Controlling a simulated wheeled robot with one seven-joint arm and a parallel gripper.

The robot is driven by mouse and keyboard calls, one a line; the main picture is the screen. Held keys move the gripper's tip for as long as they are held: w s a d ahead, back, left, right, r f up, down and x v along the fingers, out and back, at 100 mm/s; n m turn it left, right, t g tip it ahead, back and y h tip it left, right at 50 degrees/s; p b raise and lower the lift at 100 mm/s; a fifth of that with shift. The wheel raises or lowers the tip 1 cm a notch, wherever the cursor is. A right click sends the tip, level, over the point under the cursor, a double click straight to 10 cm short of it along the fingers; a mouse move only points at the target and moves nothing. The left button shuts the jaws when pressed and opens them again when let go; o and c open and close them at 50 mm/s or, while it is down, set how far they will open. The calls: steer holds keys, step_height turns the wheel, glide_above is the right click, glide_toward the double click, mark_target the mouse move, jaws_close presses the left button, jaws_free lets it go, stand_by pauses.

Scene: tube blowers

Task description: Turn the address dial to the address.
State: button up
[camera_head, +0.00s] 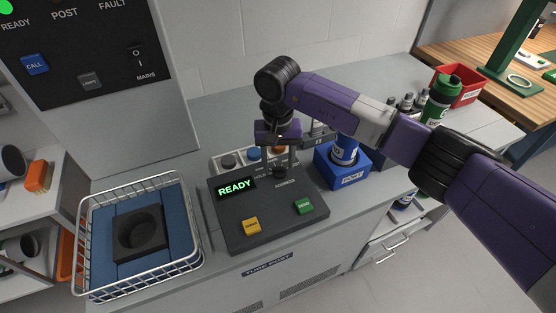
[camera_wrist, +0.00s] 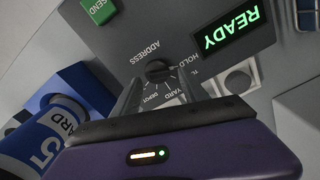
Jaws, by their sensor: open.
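In the head view my gripper (camera_head: 280,165) hangs over the console's back part. The console display (camera_head: 235,188) reads READY in green. A blue-and-white canister (camera_wrist: 42,137) shows ARD and 5.
A green SEND button (camera_head: 304,206) and a yellow button (camera_head: 251,226) are on the console. A blue POST holder (camera_head: 340,176) holds the canister to the right. A wire basket (camera_head: 188,262) stands left.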

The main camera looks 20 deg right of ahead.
steer(key=shift+f, duration=0.55)
steer(key=shift+c, duration=0.2)
jaws_close()
